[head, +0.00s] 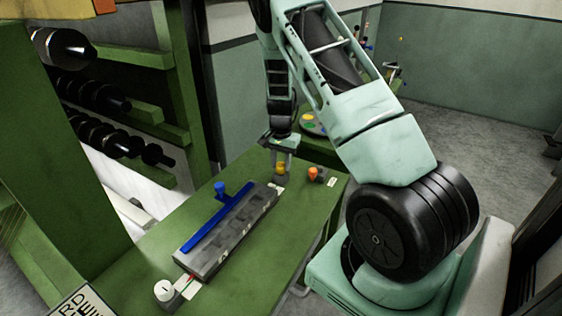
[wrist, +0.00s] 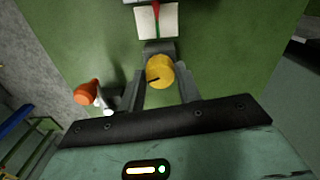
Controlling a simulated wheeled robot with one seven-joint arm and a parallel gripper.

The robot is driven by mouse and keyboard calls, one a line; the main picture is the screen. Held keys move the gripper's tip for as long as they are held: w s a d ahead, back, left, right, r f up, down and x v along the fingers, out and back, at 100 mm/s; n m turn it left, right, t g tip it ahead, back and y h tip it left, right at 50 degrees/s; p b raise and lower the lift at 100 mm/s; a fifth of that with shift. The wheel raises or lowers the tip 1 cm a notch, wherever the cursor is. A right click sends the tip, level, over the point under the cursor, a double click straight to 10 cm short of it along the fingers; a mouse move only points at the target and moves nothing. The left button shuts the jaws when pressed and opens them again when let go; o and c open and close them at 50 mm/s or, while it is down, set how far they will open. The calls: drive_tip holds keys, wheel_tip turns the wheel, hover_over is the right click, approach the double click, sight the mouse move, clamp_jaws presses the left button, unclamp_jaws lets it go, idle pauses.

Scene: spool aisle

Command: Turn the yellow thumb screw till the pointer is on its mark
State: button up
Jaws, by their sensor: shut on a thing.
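The yellow thumb screw (wrist: 160,71) sits between the two fingers of my gripper (wrist: 161,80) in the wrist view. My gripper is shut on it, one finger on each side. A dark line shows on the face of the screw. Beyond it is a small white card (wrist: 168,22) with a thin red and green pointer and mark area; I cannot tell how far apart they are. In the head view, my gripper (head: 281,163) is over the yellow screw (head: 280,168) at the far end of the green bench, partly hiding it.
An orange knob (head: 313,174) stands just right of the yellow screw. A grey block (head: 225,240) with a blue T-shaped bar (head: 215,222) lies along the bench (head: 285,235). A white knob (head: 164,290) is at the near end. Racks with black spools (head: 100,96) stand left.

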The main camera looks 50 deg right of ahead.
sight(281, 165)
drive_tip(key=shift+m, duration=1.7)
drive_tip(key=o, duration=1)
drive_tip(key=shift+r, duration=0.1)
wheel_tip(281, 165, up, 17)
drive_tip(key=b, duration=0.2)
drive_tip(key=shift+r, duration=0.15)
